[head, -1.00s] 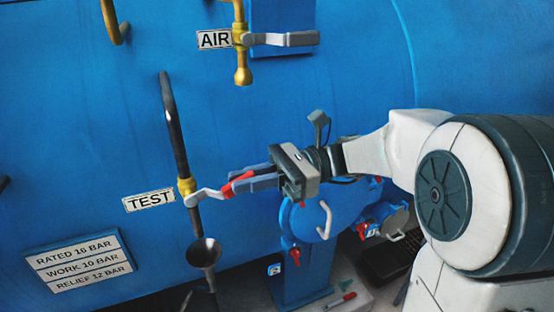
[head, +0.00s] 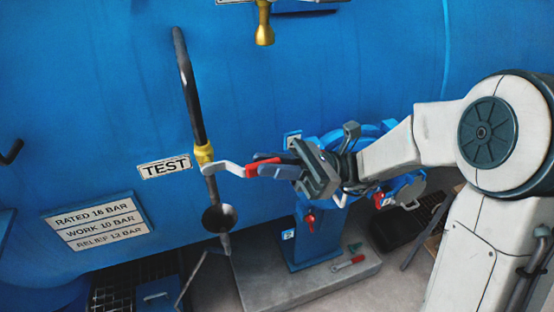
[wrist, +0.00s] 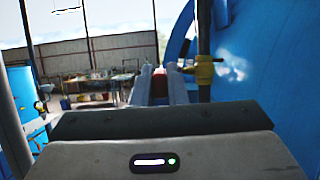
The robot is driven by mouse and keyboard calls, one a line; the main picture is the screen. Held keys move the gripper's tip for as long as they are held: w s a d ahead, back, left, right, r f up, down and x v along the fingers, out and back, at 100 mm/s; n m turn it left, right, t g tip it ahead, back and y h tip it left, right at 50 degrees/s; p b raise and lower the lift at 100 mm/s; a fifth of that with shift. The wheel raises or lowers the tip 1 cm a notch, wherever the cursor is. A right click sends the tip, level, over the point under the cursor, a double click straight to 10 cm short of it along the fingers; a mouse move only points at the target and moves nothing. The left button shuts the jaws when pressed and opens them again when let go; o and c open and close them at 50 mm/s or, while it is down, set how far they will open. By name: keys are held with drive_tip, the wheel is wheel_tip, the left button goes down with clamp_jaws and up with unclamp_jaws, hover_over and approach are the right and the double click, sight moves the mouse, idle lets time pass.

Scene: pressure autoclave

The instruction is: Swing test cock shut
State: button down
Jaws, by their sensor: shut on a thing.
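The test cock (head: 204,153) is a yellow brass valve on a dark vertical pipe, beside the TEST label (head: 165,166). Its cranked grey lever (head: 228,169) sticks out to the right, across the pipe, and ends in a red grip (head: 262,162). My gripper (head: 272,168) is shut on the red grip, coming from the right. In the wrist view my gripper's two fingers (wrist: 161,88) have red between them. The brass cock (wrist: 205,69) is just to their right there. The fingers partly hide the grip.
A dark funnel (head: 219,218) stands under the cock. A rating plate (head: 97,221) is at lower left, and a brass fitting (head: 264,25) hangs above. A blue pedestal (head: 313,240) stands on a grey base behind my gripper. The blue tank wall lies close behind the lever.

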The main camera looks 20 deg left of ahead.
drive_tip(key=shift+f, duration=0.15)
drive_tip(key=c, duration=1.4)
unclamp_jaws()
drive_tip(key=shift+c, duration=0.2)
drive_tip(key=b+v, duration=0.2)
drive_tip(key=v, duration=1.1)
drive_tip(key=shift+w+d, duration=0.2)
drive_tip(key=shift+d, duration=0.15)
